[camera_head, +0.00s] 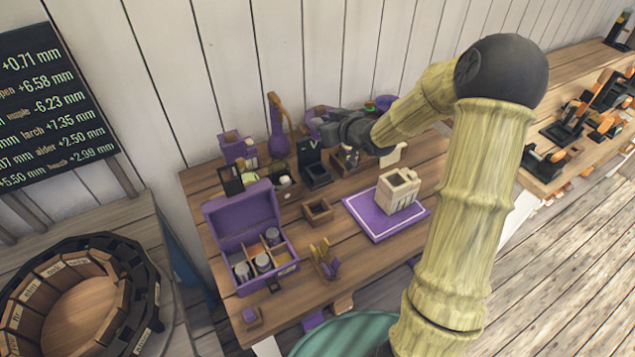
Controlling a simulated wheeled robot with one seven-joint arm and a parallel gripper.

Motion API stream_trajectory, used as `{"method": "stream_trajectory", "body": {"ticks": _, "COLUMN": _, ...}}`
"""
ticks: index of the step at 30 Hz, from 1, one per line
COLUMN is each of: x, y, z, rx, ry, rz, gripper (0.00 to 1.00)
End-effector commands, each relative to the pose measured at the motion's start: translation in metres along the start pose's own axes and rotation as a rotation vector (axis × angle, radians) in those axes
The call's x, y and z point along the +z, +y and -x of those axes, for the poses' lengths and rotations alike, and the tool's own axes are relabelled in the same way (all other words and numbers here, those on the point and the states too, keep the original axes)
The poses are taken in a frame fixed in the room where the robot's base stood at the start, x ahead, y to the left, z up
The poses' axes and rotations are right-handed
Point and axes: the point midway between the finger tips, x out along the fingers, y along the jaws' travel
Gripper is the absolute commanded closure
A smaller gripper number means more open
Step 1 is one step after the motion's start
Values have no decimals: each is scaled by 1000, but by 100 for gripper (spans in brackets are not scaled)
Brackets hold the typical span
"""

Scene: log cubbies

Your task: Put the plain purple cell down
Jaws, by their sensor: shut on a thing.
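My gripper (328,132) is over the back of the wooden table, reaching in from the right, and is shut. A purple thing (318,113) shows right at its jaws, mostly hidden by them; I take it for the plain purple cell, but its shape is hard to make out. Below the jaws stands a dark open box (316,174) with an upright back panel. Whether the held thing touches anything behind it cannot be told from this view.
A purple mat (358,219) bears a pale divided block (398,190). An open purple chest (240,222) with jars stands left, a small brown box (317,211) between.

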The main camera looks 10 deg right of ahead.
Motion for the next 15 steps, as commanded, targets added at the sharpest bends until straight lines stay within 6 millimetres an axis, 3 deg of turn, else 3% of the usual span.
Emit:
{"method": "stream_trajectory", "body": {"ticks": 1, "x": 14, "y": 0, "z": -6, "rx": 0, "ry": 0, "rz": 0, "gripper": 96}}
{"method": "stream_trajectory", "body": {"ticks": 7, "x": 45, "y": 0, "z": -19, "rx": 0, "ry": 0, "rz": 0, "gripper": 96}}
{"method": "stream_trajectory", "body": {"ticks": 15, "x": 53, "y": 1, "z": -22, "rx": 1, "ry": 1, "rz": 0, "gripper": 96}}
